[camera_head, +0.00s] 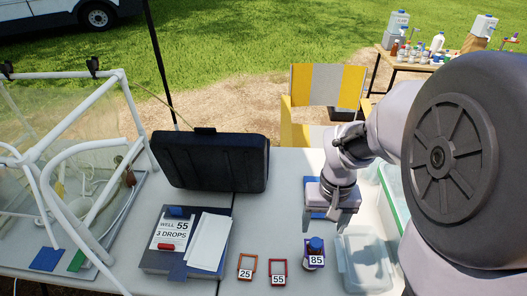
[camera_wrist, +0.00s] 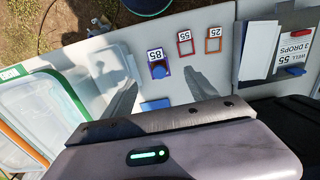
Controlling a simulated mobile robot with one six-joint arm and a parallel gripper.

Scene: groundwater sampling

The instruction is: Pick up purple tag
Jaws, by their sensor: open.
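The purple tag (camera_head: 316,261) is a small frame with a white label reading 85, lying near the table's front edge. My gripper (camera_head: 329,219) is open and points down above the table, behind and slightly right of the tag.
A red tag 55 (camera_head: 279,271) and an orange tag 25 (camera_head: 247,266) lie left. A clear lidded box (camera_head: 365,262) stands close on the right.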

